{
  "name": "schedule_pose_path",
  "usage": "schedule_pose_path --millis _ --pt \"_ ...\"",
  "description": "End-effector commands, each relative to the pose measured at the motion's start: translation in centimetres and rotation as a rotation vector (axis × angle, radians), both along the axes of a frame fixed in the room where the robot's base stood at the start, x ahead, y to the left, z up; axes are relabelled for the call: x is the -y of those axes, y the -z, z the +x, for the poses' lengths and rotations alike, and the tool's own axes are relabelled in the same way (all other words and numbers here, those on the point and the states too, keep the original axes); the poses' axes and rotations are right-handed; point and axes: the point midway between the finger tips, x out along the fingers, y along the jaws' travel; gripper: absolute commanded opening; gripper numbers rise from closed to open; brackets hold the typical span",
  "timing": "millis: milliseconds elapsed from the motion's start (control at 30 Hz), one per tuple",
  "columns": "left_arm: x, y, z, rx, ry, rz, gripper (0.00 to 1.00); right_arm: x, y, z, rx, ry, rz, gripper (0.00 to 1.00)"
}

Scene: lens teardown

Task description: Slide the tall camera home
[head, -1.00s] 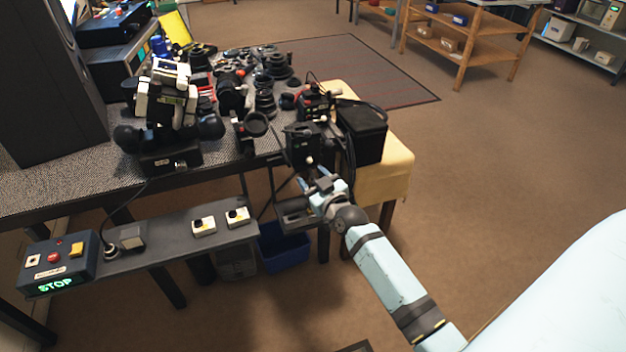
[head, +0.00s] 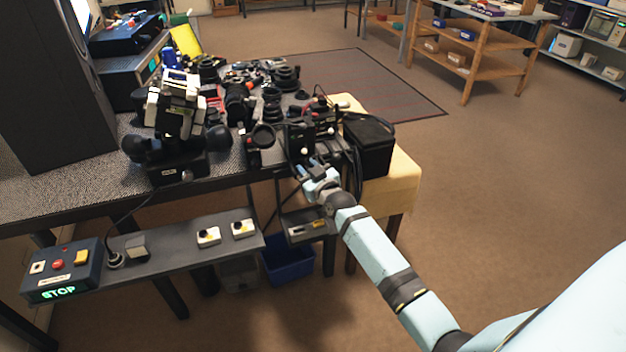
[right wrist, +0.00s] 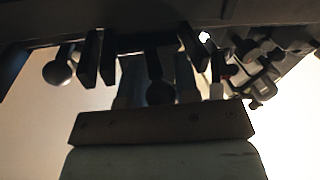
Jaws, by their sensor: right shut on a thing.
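The tall camera (head: 299,139) is a dark upright box at the front right edge of the table in the head view, among other black gear. A small pale knob shows low on its front. My right gripper (head: 310,168) is right at its near lower side. In the right wrist view the gripper (right wrist: 158,72) is shut on a dark rounded handle (right wrist: 159,92) under a wide dark body. I take this to be part of the camera; its upper part is hidden there. My left gripper is not in view.
A black bag or case (head: 368,147) stands on a yellow-covered stand close to the right. A lens on a mount (head: 262,140) is close to the left. A white and black device (head: 178,115) stands farther left. A lower shelf (head: 180,243) holds a STOP box (head: 62,268).

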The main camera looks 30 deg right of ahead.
Motion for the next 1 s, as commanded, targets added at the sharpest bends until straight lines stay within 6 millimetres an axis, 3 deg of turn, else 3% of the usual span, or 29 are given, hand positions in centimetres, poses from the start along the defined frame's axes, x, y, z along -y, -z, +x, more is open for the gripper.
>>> schedule_pose_path --millis 267,300,400,733,1000 --pt "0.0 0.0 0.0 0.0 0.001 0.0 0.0 -0.2 0.1 0.1 -0.004 -0.003 0.002 0.0" --pt "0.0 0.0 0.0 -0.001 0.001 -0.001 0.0 -0.2 0.1 0.1 -0.004 -0.003 0.002 0.34" --pt "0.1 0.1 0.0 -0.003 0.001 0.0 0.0 -0.2 0.1 0.1 -0.003 -0.004 0.002 0.52" --pt "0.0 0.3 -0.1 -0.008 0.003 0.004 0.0 -0.5 0.2 -0.6 -0.004 -0.004 0.003 0.52" --pt "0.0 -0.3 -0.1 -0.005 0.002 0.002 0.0 -1.6 0.2 -5.0 -0.006 -0.005 0.006 0.52"
